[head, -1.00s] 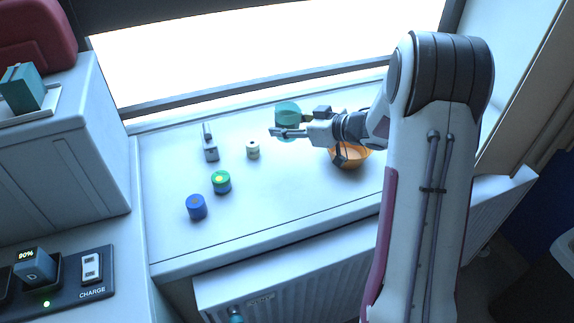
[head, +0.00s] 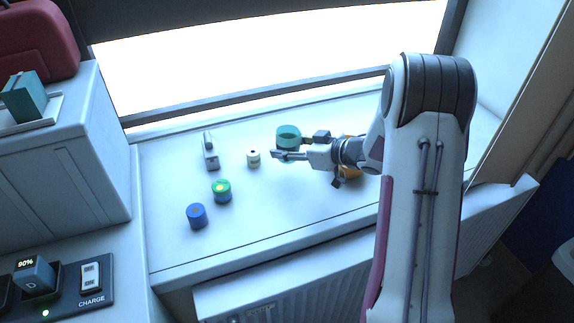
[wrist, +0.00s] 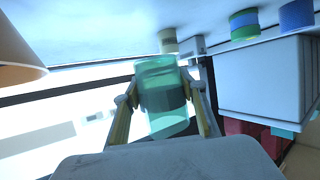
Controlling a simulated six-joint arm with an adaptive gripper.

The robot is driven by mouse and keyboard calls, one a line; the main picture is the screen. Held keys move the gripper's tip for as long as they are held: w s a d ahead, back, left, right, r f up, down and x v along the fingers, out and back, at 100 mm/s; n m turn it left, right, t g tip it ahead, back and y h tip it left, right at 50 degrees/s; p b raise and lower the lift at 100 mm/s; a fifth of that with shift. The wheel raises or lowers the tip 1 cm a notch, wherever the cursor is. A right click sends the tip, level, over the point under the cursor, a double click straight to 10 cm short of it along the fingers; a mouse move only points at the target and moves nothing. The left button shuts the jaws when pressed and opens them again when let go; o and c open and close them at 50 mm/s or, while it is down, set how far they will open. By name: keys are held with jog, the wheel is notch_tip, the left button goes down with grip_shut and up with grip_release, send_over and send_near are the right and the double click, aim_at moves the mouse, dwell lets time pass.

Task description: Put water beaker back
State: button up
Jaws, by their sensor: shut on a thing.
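The water beaker (head: 288,132) is a translucent teal cup, above or on the white window sill near the window in the head view. It also shows in the wrist view (wrist: 162,100), between the two fingers. My gripper (head: 283,153) is shut on the beaker, with a finger on each side of it. Part of the beaker is hidden behind the gripper in the head view. I cannot tell whether its base touches the sill.
On the sill (head: 270,215) stand a small cream cylinder (head: 253,159), a grey upright device (head: 210,152), a green-topped jar (head: 222,191) and a blue jar (head: 196,216). The sill's front middle is clear.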

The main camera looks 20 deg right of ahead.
aim_at(287, 174)
jog(key=shift+f, duration=1.4)
jog(key=shift+f, duration=1.85)
jog(key=shift+f, duration=0.1)
jog(key=o, duration=1.2)
jog(key=shift+v, duration=6.05)
